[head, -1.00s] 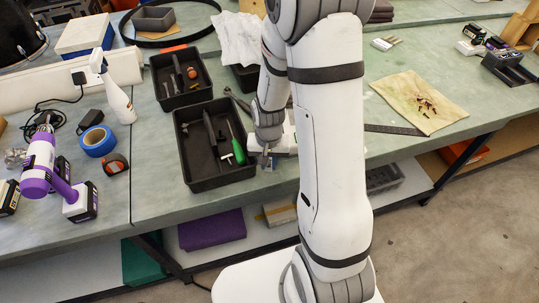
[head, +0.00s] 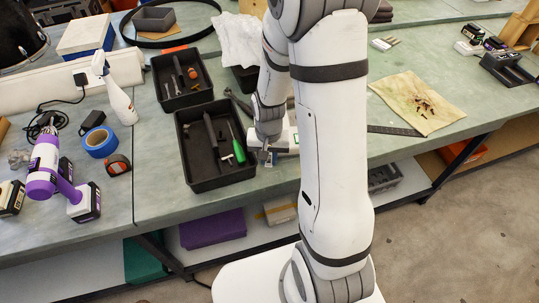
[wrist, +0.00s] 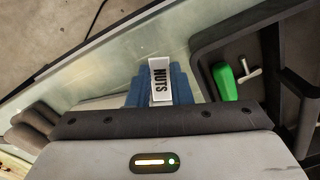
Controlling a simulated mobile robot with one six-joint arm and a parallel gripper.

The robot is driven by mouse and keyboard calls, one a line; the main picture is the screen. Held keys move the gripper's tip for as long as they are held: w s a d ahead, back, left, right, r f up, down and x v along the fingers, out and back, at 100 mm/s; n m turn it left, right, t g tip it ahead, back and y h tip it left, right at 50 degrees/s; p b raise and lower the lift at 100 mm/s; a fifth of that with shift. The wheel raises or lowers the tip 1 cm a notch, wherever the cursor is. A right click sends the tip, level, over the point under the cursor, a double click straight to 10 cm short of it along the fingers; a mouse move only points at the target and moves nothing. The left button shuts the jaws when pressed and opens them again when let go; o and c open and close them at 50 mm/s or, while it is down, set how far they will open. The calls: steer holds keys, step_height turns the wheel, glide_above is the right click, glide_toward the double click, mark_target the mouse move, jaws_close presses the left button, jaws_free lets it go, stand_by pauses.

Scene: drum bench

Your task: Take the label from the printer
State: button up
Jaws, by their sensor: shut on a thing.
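The label (wrist: 160,79) is a small white tag with the black word NUTS, seen in the wrist view between the blue fingertips of my gripper (wrist: 162,88). The fingers are shut on it. In the head view my gripper (head: 267,157) points down just right of the black bin, close beside the white printer (head: 288,142). The printer is partly hidden behind my arm. The label is too small to make out in the head view. I cannot tell whether the label still touches the printer.
A black bin (head: 184,171) holds a green-handled screwdriver (head: 236,143) and other tools. A second bin (head: 173,101) stands behind it. A tan cloth (head: 398,105) with small dark parts lies to the right. The bench's front edge runs close to my gripper.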

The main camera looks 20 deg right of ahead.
steer(key=shift+r+p, duration=1.1)
steer(key=shift+r, duration=0.7)
